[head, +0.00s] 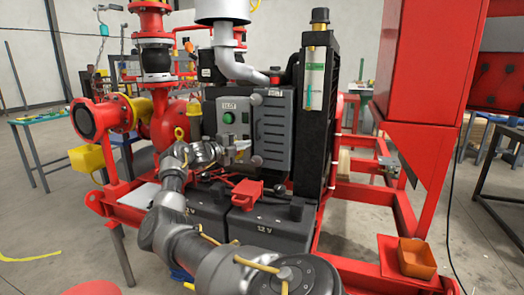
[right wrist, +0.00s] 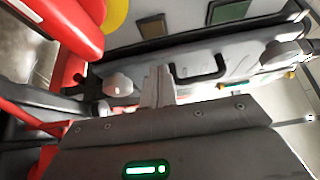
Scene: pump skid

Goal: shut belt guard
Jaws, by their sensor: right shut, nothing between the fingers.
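In the right wrist view a grey panel (right wrist: 225,62) with a black handle (right wrist: 205,70) lies just beyond my fingers. I cannot tell how far the guard stands open. My right gripper (head: 242,148) is shut and empty, close to the guard's left edge; its fingertips also show in the right wrist view (right wrist: 158,82). Whether they touch the panel is unclear. Round grey knobs (right wrist: 118,84) sit along the panel's near side. My left gripper is not in view.
Two black 12 V batteries (head: 255,228) and a red clamp-like part (head: 246,190) lie below the guard. A black radiator frame (head: 318,120) stands to its right. A red cabinet (head: 425,75) and an orange bin (head: 416,258) are at the right.

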